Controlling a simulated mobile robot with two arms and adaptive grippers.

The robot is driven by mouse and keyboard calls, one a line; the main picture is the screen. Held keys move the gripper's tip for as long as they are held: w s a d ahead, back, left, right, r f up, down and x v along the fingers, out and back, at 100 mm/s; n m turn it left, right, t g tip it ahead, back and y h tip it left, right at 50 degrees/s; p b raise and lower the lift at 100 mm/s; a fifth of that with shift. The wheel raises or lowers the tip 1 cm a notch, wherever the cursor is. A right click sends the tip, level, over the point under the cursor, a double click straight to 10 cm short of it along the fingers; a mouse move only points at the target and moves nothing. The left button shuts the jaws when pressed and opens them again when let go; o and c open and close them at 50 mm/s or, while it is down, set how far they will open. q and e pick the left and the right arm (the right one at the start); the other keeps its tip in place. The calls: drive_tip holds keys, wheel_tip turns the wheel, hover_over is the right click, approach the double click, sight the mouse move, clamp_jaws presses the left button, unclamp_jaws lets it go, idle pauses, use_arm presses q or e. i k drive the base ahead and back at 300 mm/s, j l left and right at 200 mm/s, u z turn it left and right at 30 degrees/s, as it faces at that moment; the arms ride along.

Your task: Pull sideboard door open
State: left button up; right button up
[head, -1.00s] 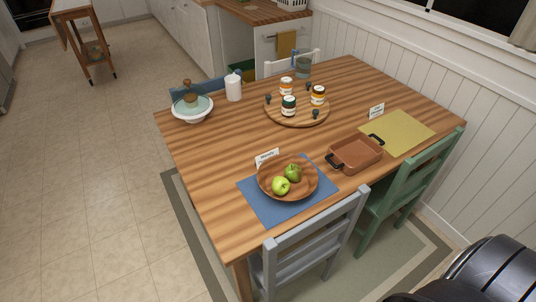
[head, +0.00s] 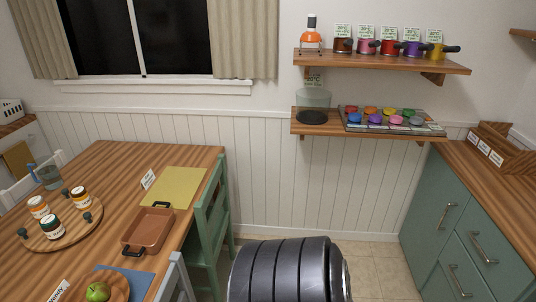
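A teal green sideboard (head: 425,208) with a wooden top stands at the right side of the head view. Its front has several panels with metal bar handles. One handle (head: 445,217) is on the panel nearest the wall, and another handle (head: 484,247) is further right. A third handle (head: 459,281) is lower down. The panels look closed. The lower and right parts of the sideboard are cut off by the picture edge. Neither of my grippers is in view.
A dining table (head: 115,160) with a green chair (head: 208,220) stands at left. A dark ribbed part of mine fills the bottom middle. Wall shelves (head: 385,61) hold pots and colored paints. Floor (head: 375,262) is clear before the sideboard.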

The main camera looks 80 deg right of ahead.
sight(440, 199)
drive_tip(key=z, duration=3.75)
drive_tip(key=i+z, duration=0.15)
